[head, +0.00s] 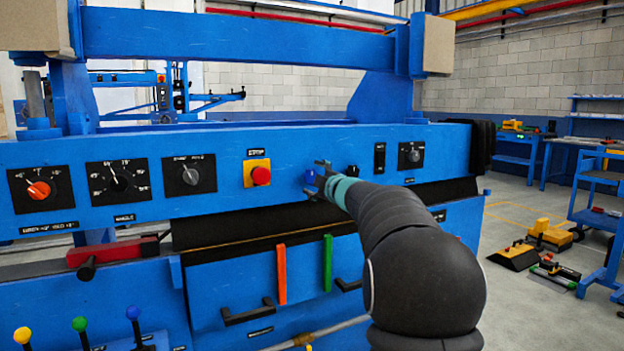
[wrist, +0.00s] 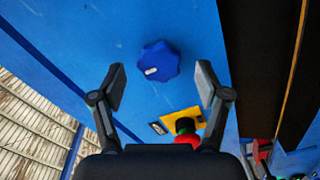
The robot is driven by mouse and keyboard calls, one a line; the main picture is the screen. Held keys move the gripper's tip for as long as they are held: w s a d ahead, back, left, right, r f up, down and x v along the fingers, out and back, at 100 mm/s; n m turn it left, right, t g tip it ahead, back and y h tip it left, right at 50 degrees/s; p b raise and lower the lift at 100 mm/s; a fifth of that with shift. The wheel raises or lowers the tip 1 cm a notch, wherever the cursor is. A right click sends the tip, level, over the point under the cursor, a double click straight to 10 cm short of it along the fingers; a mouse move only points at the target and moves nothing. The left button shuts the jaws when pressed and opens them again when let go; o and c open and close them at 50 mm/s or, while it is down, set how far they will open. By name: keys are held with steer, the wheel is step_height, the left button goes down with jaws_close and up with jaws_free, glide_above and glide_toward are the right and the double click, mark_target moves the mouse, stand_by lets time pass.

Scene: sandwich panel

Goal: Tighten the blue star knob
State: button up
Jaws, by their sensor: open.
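The blue star knob (wrist: 160,61) sits on the blue panel in the wrist view, a lobed knob with a short white mark on its face. My gripper (wrist: 161,85) is open, with its two fingers apart and the knob beyond and between the fingertips; they do not appear to touch it. In the head view my gripper (head: 319,180) is at the panel, right of the red stop button, and a small blue part of the knob (head: 310,177) shows beside the fingers. My arm and fingers hide most of the knob there.
A red stop button (head: 261,176) on a yellow plate is close to the left of my gripper; it also shows in the wrist view (wrist: 186,139). Dials, including an orange one (head: 39,190), are farther left. A switch (head: 379,157) and another dial (head: 412,154) are to the right.

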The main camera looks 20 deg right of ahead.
steer(key=s, duration=1)
steer(key=shift+s+d, duration=0.15)
steer(key=s+d+f+m+g+h, duration=0.5)
steer(key=d+f+m+h, duration=0.2)
steer(key=d+f+m, duration=0.25)
steer(key=s+a+f+m+g, duration=0.3)
steer(key=s+a+f+g, duration=0.1)
steer(key=s+f, duration=0.25)
steer(key=s+a+f+g+y, duration=0.1)
steer(key=s+a+f+y, duration=0.2)
steer(key=s+a, duration=1)
steer(key=s+a+f+m+g+y, duration=0.1)
steer(key=s+a+f, duration=0.4)
steer(key=s+a, duration=0.7)
steer(key=a+g+y, duration=0.1)
steer(key=a+y, duration=0.1)
steer(key=a, duration=0.1)
steer(key=shift+s+a+f, duration=0.15)
steer(key=shift+s+a, duration=0.2)
steer(key=shift+a, duration=0.05)
